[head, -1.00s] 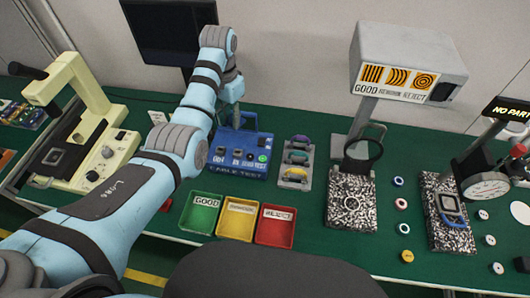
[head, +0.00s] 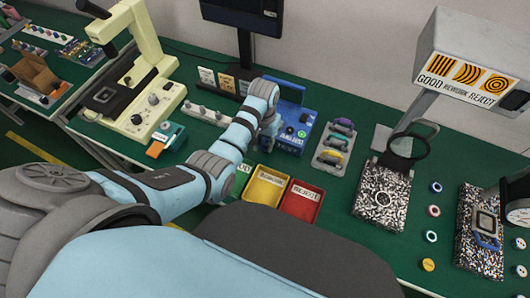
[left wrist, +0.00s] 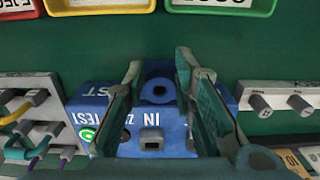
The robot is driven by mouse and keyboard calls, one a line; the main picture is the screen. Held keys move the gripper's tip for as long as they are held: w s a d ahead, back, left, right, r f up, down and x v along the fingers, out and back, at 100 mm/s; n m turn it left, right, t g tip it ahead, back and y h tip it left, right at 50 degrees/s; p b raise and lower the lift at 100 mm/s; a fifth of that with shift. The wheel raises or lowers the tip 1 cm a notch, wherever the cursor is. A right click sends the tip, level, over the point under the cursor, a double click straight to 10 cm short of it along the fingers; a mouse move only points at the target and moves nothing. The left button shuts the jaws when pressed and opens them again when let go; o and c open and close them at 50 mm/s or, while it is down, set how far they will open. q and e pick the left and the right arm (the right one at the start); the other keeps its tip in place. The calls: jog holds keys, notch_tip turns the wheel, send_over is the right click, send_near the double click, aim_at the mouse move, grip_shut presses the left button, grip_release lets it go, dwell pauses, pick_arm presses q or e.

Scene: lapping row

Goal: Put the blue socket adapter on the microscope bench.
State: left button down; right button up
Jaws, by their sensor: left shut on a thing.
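My left gripper (head: 270,128) is at the front left of the blue cable tester (head: 294,132), which it partly hides in the head view. In the left wrist view the fingers of my left gripper (left wrist: 159,75) stand on both sides of a blue piece with a round hole, the socket adapter (left wrist: 158,90). They are shut on it, against the tester (left wrist: 90,103) with its "IN" port. I cannot tell whether the adapter is clear of the tester. The cream microscope (head: 150,98) stands on the green bench at left. My right gripper is out of view.
Yellow (head: 264,188) and red (head: 301,202) trays lie in front of the tester. A grey rack of coloured cables (head: 334,145) stands to its right. A teal and orange item (head: 165,138) lies before the microscope. A monitor (head: 245,12) is behind.

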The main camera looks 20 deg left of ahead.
aim_at(264, 148)
pick_arm(q)
jog(key=shift+s+f, duration=0.1)
jog(key=shift+f, duration=0.4)
notch_tip(264, 148, down, 3)
jog(key=shift+f+b, duration=0.1)
jog(key=shift+b, duration=0.65)
jog(key=shift+f, duration=0.1)
jog(key=c, duration=1.3)
grip_release()
jog(key=shift+c, duration=0.2)
